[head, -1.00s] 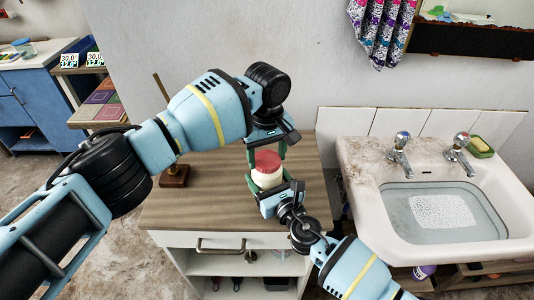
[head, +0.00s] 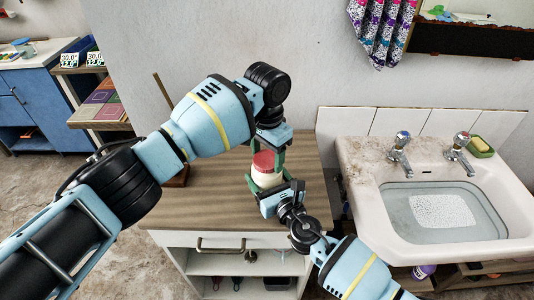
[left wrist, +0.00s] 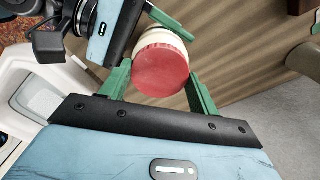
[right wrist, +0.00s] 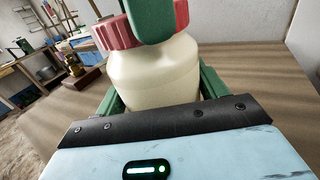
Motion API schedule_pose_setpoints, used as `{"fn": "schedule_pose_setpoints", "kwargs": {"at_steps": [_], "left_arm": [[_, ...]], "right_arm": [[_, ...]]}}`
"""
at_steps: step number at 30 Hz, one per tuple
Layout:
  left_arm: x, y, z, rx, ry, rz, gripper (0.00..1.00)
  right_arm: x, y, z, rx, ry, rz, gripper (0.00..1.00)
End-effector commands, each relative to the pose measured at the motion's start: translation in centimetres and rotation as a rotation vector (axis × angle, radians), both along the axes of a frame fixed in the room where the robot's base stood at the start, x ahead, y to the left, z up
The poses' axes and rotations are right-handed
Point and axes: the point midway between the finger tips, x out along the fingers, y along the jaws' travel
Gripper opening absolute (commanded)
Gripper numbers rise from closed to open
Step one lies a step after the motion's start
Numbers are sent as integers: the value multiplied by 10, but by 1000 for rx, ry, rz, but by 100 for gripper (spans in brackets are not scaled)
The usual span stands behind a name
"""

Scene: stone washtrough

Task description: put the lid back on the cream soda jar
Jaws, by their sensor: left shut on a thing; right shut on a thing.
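The cream soda jar (head: 268,180) is cream-coloured and upright at the cabinet top, with my right gripper (head: 269,185) shut on its body. The red lid (head: 263,160) is at the jar's mouth, with my left gripper (head: 266,156) shut on it from above. In the left wrist view the lid (left wrist: 161,68) lies between the green fingers, with the cream jar (left wrist: 158,36) behind it. In the right wrist view the ribbed lid (right wrist: 113,32) covers the neck of the jar (right wrist: 152,78), and a green finger hides its middle. I cannot tell whether the threads are engaged.
The wooden cabinet top (head: 220,205) is clear around the jar. A wooden stand with a rod (head: 163,92) is at its left, partly behind my left arm. A washbasin (head: 375,215) with water and two taps is to the right. A wall stands behind.

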Motion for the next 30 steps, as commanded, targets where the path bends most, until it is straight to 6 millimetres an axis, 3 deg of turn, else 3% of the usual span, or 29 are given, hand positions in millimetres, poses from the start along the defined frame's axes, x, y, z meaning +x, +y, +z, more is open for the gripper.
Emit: {"fn": "schedule_pose_setpoints", "kwargs": {"at_steps": [7,11,12,18,30], "left_arm": [[0,0,-1,-1,1,-366,34],[0,0,-1,-1,1,-365,34],[0,0,-1,-1,1,-365,62],[0,0,0,-1,1,-363,87],[0,0,9,-1,-1,-362,87]], "right_arm": [[-1,0,-1,0,2,1,8],[-1,0,-1,0,2,1,8],[-1,0,-1,0,2,1,8],[-1,0,-1,0,2,1,8],[-1,0,-1,0,2,1,8]]}}
